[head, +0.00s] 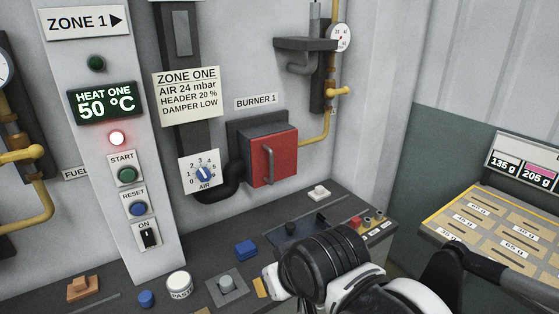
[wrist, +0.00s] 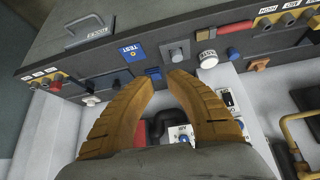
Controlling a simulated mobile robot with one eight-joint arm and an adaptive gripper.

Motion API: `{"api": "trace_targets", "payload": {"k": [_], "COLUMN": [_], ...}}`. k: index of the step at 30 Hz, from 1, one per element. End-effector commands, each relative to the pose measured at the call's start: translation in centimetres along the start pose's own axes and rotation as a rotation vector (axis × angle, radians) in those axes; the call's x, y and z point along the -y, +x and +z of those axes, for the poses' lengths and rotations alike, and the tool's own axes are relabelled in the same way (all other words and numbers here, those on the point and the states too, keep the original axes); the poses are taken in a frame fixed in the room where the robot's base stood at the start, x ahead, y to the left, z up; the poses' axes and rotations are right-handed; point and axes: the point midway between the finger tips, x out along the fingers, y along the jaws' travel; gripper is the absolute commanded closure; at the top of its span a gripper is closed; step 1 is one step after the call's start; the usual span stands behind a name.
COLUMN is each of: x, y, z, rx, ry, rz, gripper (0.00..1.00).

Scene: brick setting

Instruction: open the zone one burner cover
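The zone one burner cover (head: 270,158) is a red box front with a grey vertical bar handle (head: 268,164). It is on the wall under the "BURNER 1" label and looks closed. Part of the red cover (wrist: 124,134) shows between the fingers in the wrist view, its handle not clear there. My gripper (wrist: 160,82) has two orange-brown fingers spread apart with nothing between the tips. In the head view only an orange fingertip (head: 262,287) shows beside my black and white wrist, below the cover and apart from it.
A dark bench below the cover carries a blue block (head: 246,249), a paste jar (head: 179,284) and a grey knob plate (head: 226,286). The air dial (head: 203,173) and a black pipe (head: 222,187) are left of the cover. A yellow pipe (head: 322,125) runs at its right.

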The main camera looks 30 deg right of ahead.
Motion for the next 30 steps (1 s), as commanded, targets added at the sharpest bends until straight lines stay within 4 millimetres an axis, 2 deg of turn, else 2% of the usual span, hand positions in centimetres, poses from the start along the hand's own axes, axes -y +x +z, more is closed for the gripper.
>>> {"api": "trace_targets", "payload": {"k": [2,5,8,9,11,12,14,15,19,24,27,30], "x": [0.3,1.2,2.2,2.4,2.0,1.5,0.2,-1.1,-6.3,-12.8,-14.9,-15.9], "y": [0.3,1.2,2.8,3.4,4.3,4.9,5.6,6.0,7.3,8.5,8.9,9.2], "z": [-0.6,-2.8,-7.0,-9.0,-12.1,-14.0,-16.7,-18.3,-21.8,-22.8,-22.6,-22.5], "rx": [-0.012,-0.062,-0.173,-0.234,-0.335,-0.406,-0.511,-0.579,-0.77,-0.905,-0.936,-0.947], "ry": [-0.003,-0.02,-0.045,-0.054,-0.063,-0.066,-0.065,-0.06,-0.029,0.023,0.043,0.053], "rz": [-0.016,-0.077,-0.163,-0.193,-0.223,-0.232,-0.228,-0.214,-0.12,0.028,0.082,0.107], "gripper": [0.66,0.66,0.66,0.66,0.66,0.66,0.66,0.66,0.66,0.66,0.66,0.66]}}
